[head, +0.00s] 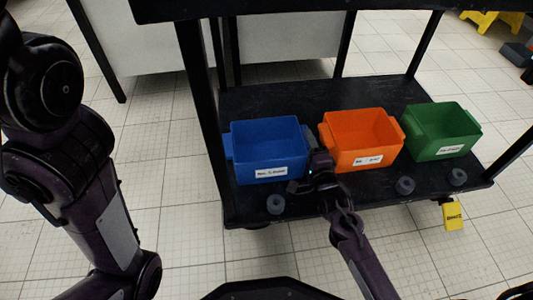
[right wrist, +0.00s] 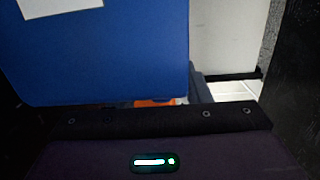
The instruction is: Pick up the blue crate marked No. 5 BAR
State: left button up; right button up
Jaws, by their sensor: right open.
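The blue crate (head: 268,143) stands upright on the lower shelf of a black cart, at the left of a row of crates. A white label with small, hard-to-read print is on its front. My right gripper (head: 306,172) is open at the crate's front right corner, near its right-hand handle. In the right wrist view the blue crate (right wrist: 115,60) fills the upper left, close by, with part of its label at the top. Whether a finger touches it I cannot tell. My left arm is at the left; its gripper is out of view.
An orange crate (head: 360,140) stands just right of the blue one, with a green crate (head: 440,130) beyond it. Small grey round pieces, one of them (head: 275,204) before the blue crate, lie along the front of the shelf (head: 290,94). Black posts and an upper shelf frame the opening.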

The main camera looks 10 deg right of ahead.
jog(key=shift+c, duration=0.3)
grip_shut()
jog(key=shift+r, duration=0.25)
